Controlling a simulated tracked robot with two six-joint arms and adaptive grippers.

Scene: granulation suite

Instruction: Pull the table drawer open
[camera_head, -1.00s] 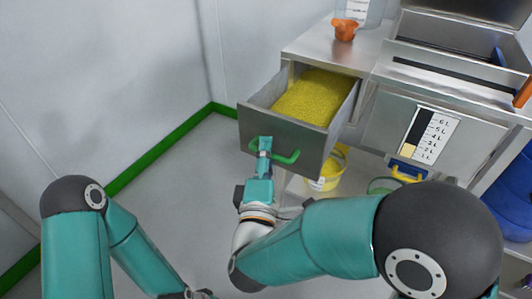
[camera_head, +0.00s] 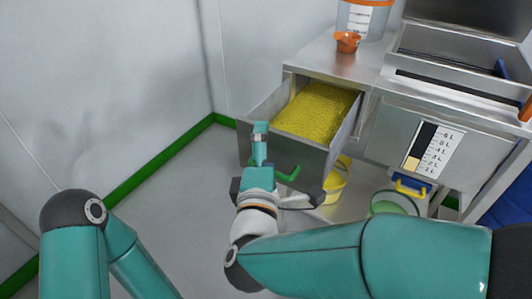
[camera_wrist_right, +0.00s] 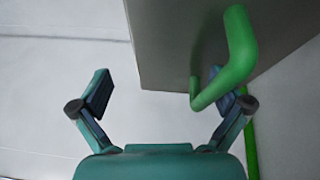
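The table drawer (camera_head: 300,162) is pulled out of the steel table (camera_head: 335,62) and holds yellow granules (camera_head: 315,112). Its green bar handle (camera_head: 289,174) is on the grey front panel. In the head view my right gripper (camera_head: 260,135) is in front of that panel, overlapping the left part of the handle. In the right wrist view its two fingers are spread wide (camera_wrist_right: 158,95). The handle (camera_wrist_right: 238,60) shows there near the right finger, partly overlapping it, and is not clamped. My left gripper is out of the picture; only its arm shows at lower left.
An orange scoop-like cup (camera_head: 347,42) and a clear container (camera_head: 366,18) stand on the table. A hopper front with a litre scale (camera_head: 432,150) is at right. Floor on the left is clear.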

